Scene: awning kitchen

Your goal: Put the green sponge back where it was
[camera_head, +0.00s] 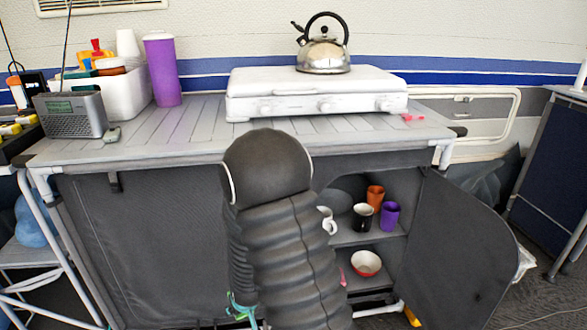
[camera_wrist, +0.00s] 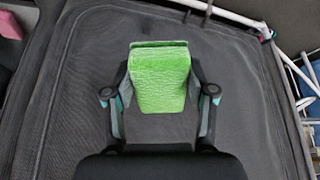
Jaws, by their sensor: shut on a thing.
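The green sponge (camera_wrist: 158,82) is a bright green block, held between the two fingers of my gripper (camera_wrist: 160,76) in the wrist view. My gripper is shut on it, with one finger at each side. Behind the sponge is dark grey cabinet fabric; I cannot tell whether the sponge touches it. In the head view my arm hides most of the gripper, and only teal-green bits (camera_head: 240,308) show low beside the arm. The sponge cannot be made out clearly there. Its former place is not marked in either view.
The kitchen table (camera_head: 190,140) holds a radio (camera_head: 75,115), a white bin (camera_head: 125,95), a purple tumbler (camera_head: 161,70) and a stove (camera_head: 290,90) with a kettle (camera_head: 323,55). The open cabinet door (camera_head: 460,250) stands out at right, beside shelves with cups and a bowl (camera_head: 366,263).

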